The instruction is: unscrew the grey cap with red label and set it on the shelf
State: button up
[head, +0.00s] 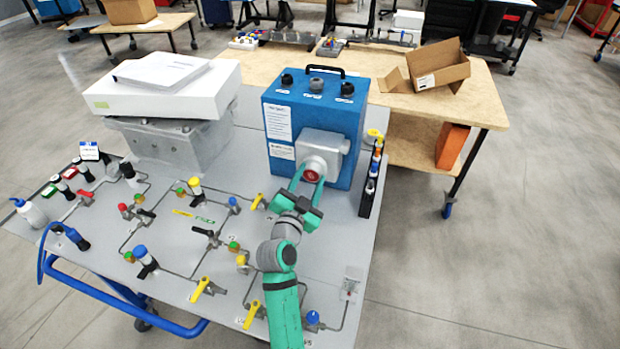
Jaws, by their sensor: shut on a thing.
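The grey cap with the red label (312,173) sits on the front of the grey metal block (322,143) on the blue analyser box (345,112). My gripper (306,178) reaches up to it from below, with its green fingers on either side of the cap. It is shut on the cap, and the red label shows between the fingers. The cap still appears to be at the block's front; I cannot tell whether its thread is engaged. A narrow dark rack (368,193) with several small bottles, perhaps the shelf, stands just right of the box.
The panel (215,262) is crowded with thin pipes and several yellow-handled valves to the left of and below my gripper. A white carton (165,88) sits on a grey metal box at the back left. A wooden table (480,100) stands behind.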

jog(key=n, duration=0.6)
jog(key=shift+f+n, duration=0.3)
jog(key=shift+f, duration=0.05)
jog(key=n, duration=0.5)
jog(key=shift+n, duration=0.3)
jog(key=o, duration=1.2)
jog(key=shift+r, duration=0.15)
